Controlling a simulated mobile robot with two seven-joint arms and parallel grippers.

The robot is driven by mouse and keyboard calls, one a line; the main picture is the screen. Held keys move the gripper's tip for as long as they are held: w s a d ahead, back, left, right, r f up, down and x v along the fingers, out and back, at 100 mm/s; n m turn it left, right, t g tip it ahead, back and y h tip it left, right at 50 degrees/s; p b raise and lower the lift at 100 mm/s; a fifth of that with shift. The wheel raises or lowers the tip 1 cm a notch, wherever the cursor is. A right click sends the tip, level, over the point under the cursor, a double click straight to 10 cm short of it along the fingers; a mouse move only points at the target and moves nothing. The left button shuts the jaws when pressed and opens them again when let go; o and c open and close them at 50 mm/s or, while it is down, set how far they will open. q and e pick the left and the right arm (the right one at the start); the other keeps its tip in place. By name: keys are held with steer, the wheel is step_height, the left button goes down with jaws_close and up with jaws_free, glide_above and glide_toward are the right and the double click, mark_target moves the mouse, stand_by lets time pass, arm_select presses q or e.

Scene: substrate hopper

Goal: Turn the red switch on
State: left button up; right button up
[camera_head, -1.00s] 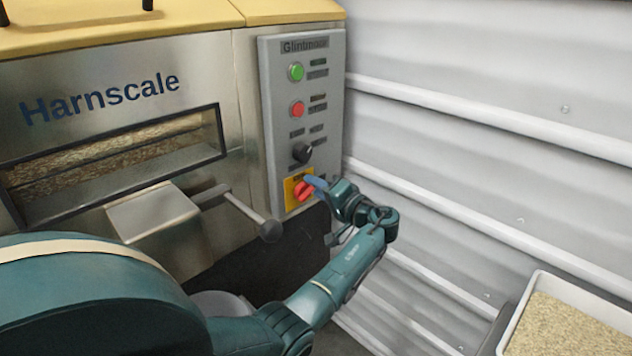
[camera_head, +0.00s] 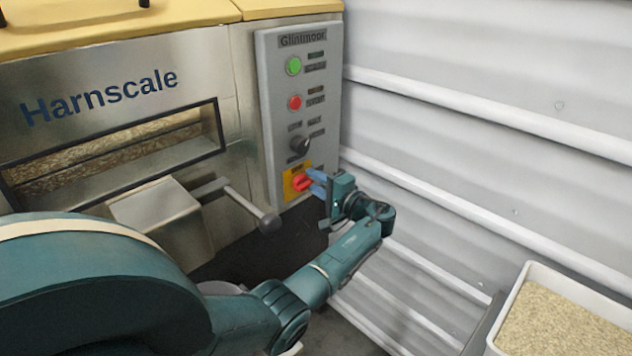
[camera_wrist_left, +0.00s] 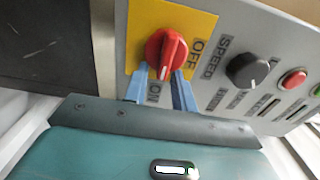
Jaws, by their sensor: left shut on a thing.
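The red switch (camera_head: 302,182) is a rotary knob on a yellow plate (camera_head: 290,191) low on the grey control panel. In the left wrist view the red switch (camera_wrist_left: 164,52) has a white line whose lower end points down toward the ON label (camera_wrist_left: 153,92). The OFF label (camera_wrist_left: 194,54) is to its right. My left gripper (camera_head: 317,182) reaches the switch from the right. Its blue fingers, seen in the left wrist view (camera_wrist_left: 160,80), are shut on the knob's handle, one on each side. The fingertips are partly hidden behind the knob. My right gripper is out of view.
Above the switch are a black speed knob (camera_head: 300,146), a red button (camera_head: 295,103) and a green button (camera_head: 294,66). A lever with a dark ball (camera_head: 270,223) sticks out left of my forearm. A corrugated wall (camera_head: 480,150) stands right. A tray of substrate (camera_head: 518,283) is lower right.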

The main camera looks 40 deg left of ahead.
arm_select(q)
steer(key=shift+s+f+g, duration=0.3)
steer(key=shift+f, duration=0.05)
steer(key=o, duration=0.6)
steer(key=shift+c, duration=0.2)
steer(key=shift+o, duration=1.4)
steer(key=shift+s+r, duration=0.1)
steer(key=shift+r, duration=0.05)
steer(key=shift+o, duration=1.1)
steer(key=shift+r, duration=0.1)
steer(key=d, duration=1.3)
steer(key=shift+s, duration=0.45)
